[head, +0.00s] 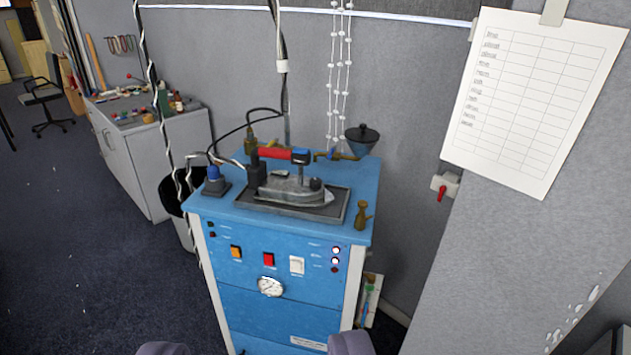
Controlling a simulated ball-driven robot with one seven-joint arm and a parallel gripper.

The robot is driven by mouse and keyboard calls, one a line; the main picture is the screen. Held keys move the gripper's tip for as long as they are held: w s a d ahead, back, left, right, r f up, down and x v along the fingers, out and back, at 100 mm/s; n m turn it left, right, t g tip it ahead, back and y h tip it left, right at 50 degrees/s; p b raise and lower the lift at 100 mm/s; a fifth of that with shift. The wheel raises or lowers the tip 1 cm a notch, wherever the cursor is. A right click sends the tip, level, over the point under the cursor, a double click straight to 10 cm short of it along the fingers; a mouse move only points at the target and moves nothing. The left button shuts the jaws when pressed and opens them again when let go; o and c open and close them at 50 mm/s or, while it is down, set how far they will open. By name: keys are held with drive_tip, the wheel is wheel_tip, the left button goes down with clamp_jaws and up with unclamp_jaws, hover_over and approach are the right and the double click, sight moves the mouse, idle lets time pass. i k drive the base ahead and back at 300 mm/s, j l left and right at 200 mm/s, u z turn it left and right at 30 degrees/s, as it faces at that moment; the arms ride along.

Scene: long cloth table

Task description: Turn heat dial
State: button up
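A blue steam-iron station (228,271) stands in the middle of the view. The front panel has an orange switch (236,252), a red switch (268,259), a white switch (297,265), and a round white-faced gauge (270,286). I cannot tell which part is the heat dial. My gripper (256,347) shows only as two grey finger parts at the bottom edge, wide apart. It is open and below the gauge, touching nothing visible.
A blue knob-like fitting (215,182), a brass fitting (361,215) and a dark funnel (361,138) stand on the station. Cables hang above it. A dark bin (183,197) and grey cabinet (160,165) stand left. A wall with a paper sheet (535,95) bounds the right.

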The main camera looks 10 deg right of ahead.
sight(314, 183)
drive_tip(key=u, duration=2.75)
drive_tip(key=z, duration=2.75)
drive_tip(key=i+j+z, duration=0.15)
drive_tip(key=i, duration=0.4)
